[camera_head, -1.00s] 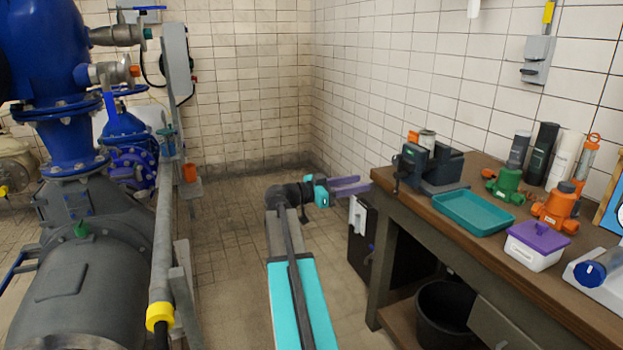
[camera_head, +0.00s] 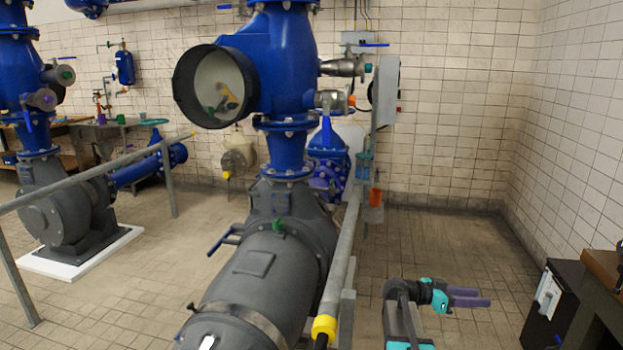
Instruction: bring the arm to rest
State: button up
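My arm reaches up from the bottom edge, right of centre, in the head view. My gripper (camera_head: 484,297) is at its end, with a turquoise body and two purple fingers pointing right. A narrow gap shows between the fingers and nothing is held there. The gripper is seen against the tiled floor and looks clear of anything around it. The lower part of my arm is cut off by the bottom edge.
A large grey pump (camera_head: 262,270) with blue pipework (camera_head: 283,60) fills the middle. A grey rail (camera_head: 340,265) with a yellow end stands left of my arm. A black cabinet (camera_head: 552,305) and a wooden workbench edge (camera_head: 603,268) are at the right. Tiled floor (camera_head: 440,235) lies open behind my gripper.

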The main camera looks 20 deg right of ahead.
jog(key=s+a+f+n+t+y+p, duration=0.1)
jog(key=s+a+f+n+y+p, duration=0.2)
jog(key=a+f, duration=0.9)
jog(key=s+a+f+n+y+p, duration=0.1)
jog(key=s+a+f+n+y, duration=0.2)
jog(key=a+f, duration=0.9)
jog(key=s+a+f+n+g+y, duration=0.1)
jog(key=s+a+f+n+y, duration=0.4)
jog(key=s+a+f, duration=0.3)
jog(key=s+a+f+n+g+y+p, duration=0.1)
jog(key=s+a+f+n+y, duration=0.3)
jog(key=s+a+f+n, duration=0.3)
jog(key=shift+s+a+f+y+p, duration=0.35)
jog(key=shift+s+a, duration=2.45)
jog(key=shift+a, duration=2.5)
jog(key=shift+c, duration=0.9)
